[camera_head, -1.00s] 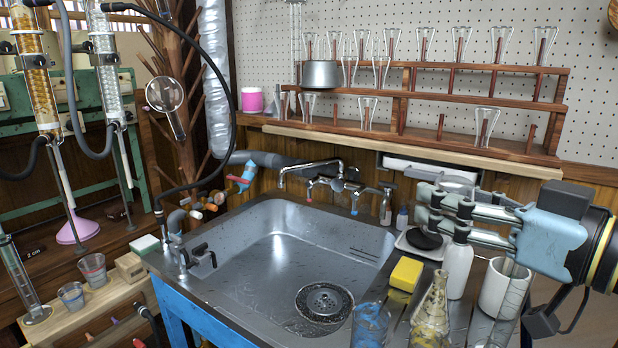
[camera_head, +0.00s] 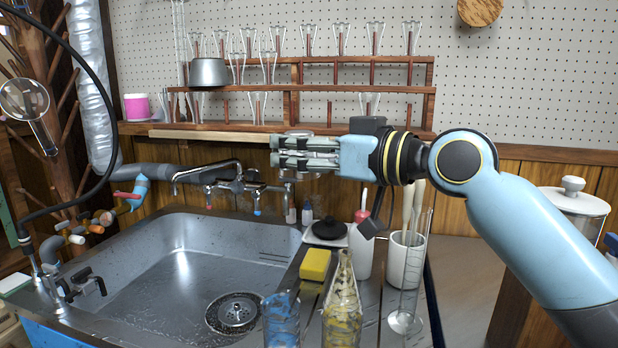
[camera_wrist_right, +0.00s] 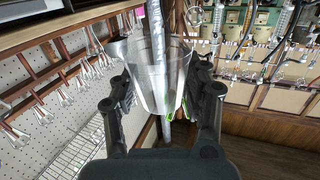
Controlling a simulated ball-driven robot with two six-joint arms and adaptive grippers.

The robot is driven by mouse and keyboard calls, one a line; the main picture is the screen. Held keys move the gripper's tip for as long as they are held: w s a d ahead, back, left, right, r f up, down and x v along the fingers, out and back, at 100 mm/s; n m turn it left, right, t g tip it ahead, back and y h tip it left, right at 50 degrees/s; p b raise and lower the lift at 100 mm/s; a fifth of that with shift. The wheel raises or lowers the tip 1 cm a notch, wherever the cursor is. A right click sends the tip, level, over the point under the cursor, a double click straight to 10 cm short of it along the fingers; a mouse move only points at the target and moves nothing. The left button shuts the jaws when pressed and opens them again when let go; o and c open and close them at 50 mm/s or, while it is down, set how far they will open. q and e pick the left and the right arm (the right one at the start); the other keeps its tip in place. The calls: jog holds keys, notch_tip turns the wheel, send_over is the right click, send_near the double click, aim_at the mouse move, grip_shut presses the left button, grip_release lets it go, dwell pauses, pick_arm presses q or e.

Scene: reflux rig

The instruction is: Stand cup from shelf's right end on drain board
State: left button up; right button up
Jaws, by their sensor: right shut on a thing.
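My right gripper (camera_head: 282,156) is level, pointing left, above the tap area and in front of the shelf's lower edge. In the right wrist view it is shut on a clear, tapering glass cup (camera_wrist_right: 160,85), held between the two fingers. In the head view the cup shows only as pale glass edges around the fingertips. The wooden shelf (camera_head: 350,126) stands at the back with several glasses on pegs. The drain board (camera_head: 374,305) lies right of the sink, below the gripper. My left gripper is not in view.
On the board are a yellow sponge (camera_head: 315,264), blue-stained glass (camera_head: 281,320), yellow-stained flask (camera_head: 342,305), white bottle (camera_head: 361,250), white pot (camera_head: 404,262) and measuring cylinder (camera_head: 407,300). The sink (camera_head: 170,270) is empty. The tap (camera_head: 240,180) stands behind it.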

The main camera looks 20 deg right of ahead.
jog(key=m+p, duration=0.4)
jog(key=r+m+p, duration=0.1)
jog(key=m+p, duration=0.1)
jog(key=m, duration=0.1)
jog(key=shift+d+y+p, duration=0.2)
jog(key=shift+y+p, duration=0.1)
jog(key=shift+p, duration=0.1)
jog(key=m+p, duration=0.4)
jog(key=m, duration=0.5)
jog(key=f+m+p, duration=0.1)
jog(key=m+p, duration=0.3)
jog(key=m, duration=0.4)
jog(key=m+t+p, duration=0.1)
jog(key=m+p, duration=0.4)
jog(key=m, duration=0.4)
jog(key=shift+a+f+m, duration=0.15)
jog(key=shift+f+m, duration=0.15)
jog(key=m, duration=0.1)
jog(key=m+p, duration=0.1)
jog(key=shift+f+m, duration=0.3)
